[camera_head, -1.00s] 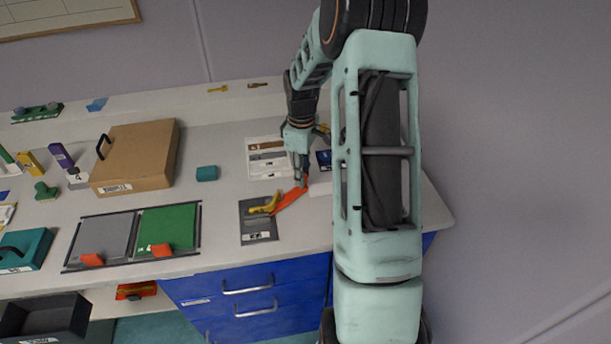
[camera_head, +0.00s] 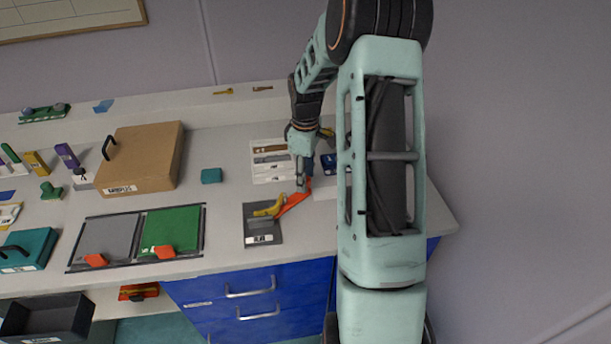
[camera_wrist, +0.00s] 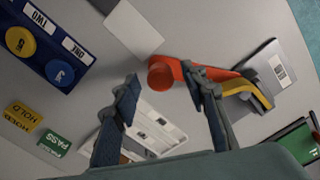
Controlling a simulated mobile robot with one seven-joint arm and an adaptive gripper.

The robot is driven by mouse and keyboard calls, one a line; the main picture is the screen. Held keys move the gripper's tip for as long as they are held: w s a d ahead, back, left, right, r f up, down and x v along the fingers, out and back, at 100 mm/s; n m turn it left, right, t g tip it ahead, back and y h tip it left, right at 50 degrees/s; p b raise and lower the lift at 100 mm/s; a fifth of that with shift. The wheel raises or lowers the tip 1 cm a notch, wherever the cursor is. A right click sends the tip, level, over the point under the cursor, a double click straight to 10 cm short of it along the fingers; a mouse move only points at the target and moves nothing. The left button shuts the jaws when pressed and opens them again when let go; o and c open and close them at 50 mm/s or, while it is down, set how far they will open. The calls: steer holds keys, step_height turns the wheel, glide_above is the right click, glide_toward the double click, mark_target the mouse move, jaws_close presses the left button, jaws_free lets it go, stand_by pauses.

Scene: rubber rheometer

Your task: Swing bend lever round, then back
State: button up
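The bend lever is an orange-red bar (camera_head: 293,203) with a round knob end, joined to a yellow piece (camera_head: 267,211) on a dark grey plate (camera_head: 263,239) with a white label. In the head view it points up and right from the plate. My gripper (camera_head: 305,187) is at the lever's free end. In the wrist view the lever's red knob (camera_wrist: 160,77) shows between the two spread fingertips of my gripper (camera_wrist: 162,76). The right finger overlaps the bar and looks close to it; contact cannot be told. The left finger is apart from the knob.
A white sheet with strips (camera_head: 272,149) lies behind the plate. A blue block with yellow and blue round buttons (camera_wrist: 44,48) is near my gripper. Grey and green panels (camera_head: 171,230) lie left of the plate, with a brown box (camera_head: 139,160) behind them. A small teal block (camera_head: 211,175) stands between.

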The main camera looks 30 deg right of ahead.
step_height(320, 180, up, 12)
stand_by(0.5)
steer(key=shift+f, duration=0.1)
stand_by(0.9)
